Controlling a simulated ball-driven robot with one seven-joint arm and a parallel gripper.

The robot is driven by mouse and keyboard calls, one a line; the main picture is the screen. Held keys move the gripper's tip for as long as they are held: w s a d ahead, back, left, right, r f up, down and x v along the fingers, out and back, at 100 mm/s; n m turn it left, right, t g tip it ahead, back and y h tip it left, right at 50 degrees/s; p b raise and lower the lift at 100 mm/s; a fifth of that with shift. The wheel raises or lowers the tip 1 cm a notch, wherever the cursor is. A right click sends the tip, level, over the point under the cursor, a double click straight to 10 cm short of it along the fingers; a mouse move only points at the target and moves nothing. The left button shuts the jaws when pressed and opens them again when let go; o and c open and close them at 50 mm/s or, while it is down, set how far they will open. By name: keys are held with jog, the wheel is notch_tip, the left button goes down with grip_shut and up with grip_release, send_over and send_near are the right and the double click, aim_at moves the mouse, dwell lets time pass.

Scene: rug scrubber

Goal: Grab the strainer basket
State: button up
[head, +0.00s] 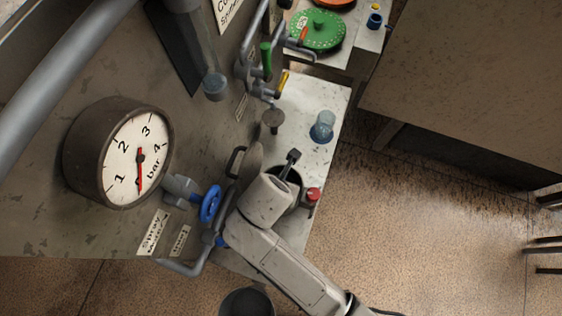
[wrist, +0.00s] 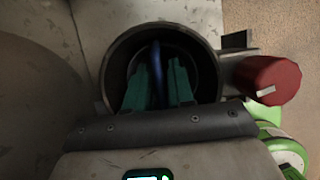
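A dark round housing (wrist: 108,72) with an open top fills the middle of the wrist view. A narrow blue upright piece (wrist: 156,62), which looks like the strainer basket's handle, stands inside it. The basket's body is dark and hard to make out. My gripper (wrist: 161,72) reaches into the housing, with its two green fingers on either side of the blue piece. The fingers look apart, and I cannot tell whether either one touches it. In the head view my wrist covers most of the housing (head: 291,205), and the fingers are hidden.
A red knob (wrist: 268,79) sits close to the right of the housing. In the head view, a blue valve wheel (head: 210,204) and a pressure gauge (head: 118,152) are on the left panel. A blue cup (head: 322,127) stands on the bench behind. A dark bucket (head: 247,303) is below.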

jog(key=shift+x, duration=0.8)
jog(key=shift+c, duration=0.2)
jog(key=shift+s, duration=0.1)
grip_shut()
jog(key=shift+r, duration=0.1)
